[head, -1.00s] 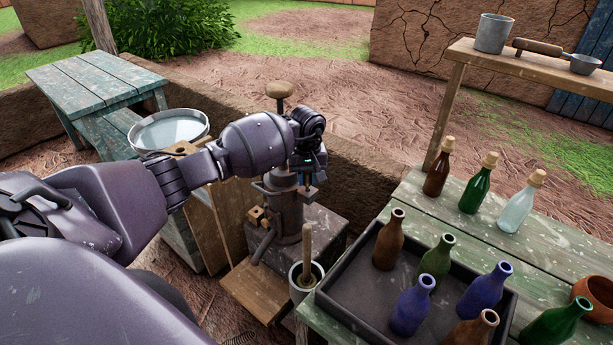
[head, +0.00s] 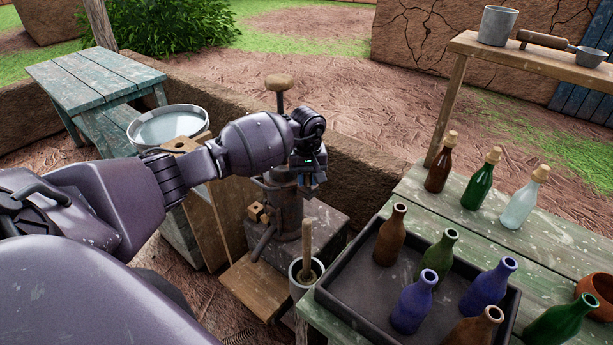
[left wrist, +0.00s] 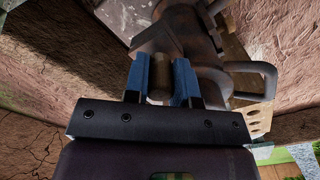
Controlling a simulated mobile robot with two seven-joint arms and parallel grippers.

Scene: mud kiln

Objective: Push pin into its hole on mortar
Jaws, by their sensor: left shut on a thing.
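The mortar (head: 287,212) is a dark metal body with side handles, standing on a block. A rod with a round wooden knob (head: 278,83) rises above it. My left gripper (head: 308,184) is at the mortar's upper right side. In the left wrist view its two blue fingers (left wrist: 162,82) are shut on a short brownish cylinder, which looks like the pin (left wrist: 160,88). The mortar's metal parts (left wrist: 185,30) lie right beyond the fingertips. The hole is hidden, and I cannot tell whether the pin's tip is in it. My right gripper is not in view.
A cup (head: 303,285) with a wooden stick stands in front of the mortar. At the right, a tray (head: 345,295) of several bottles sits on a green table (head: 415,205). A basin (head: 168,127) stands at the left, and a low mud wall (head: 355,165) runs behind.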

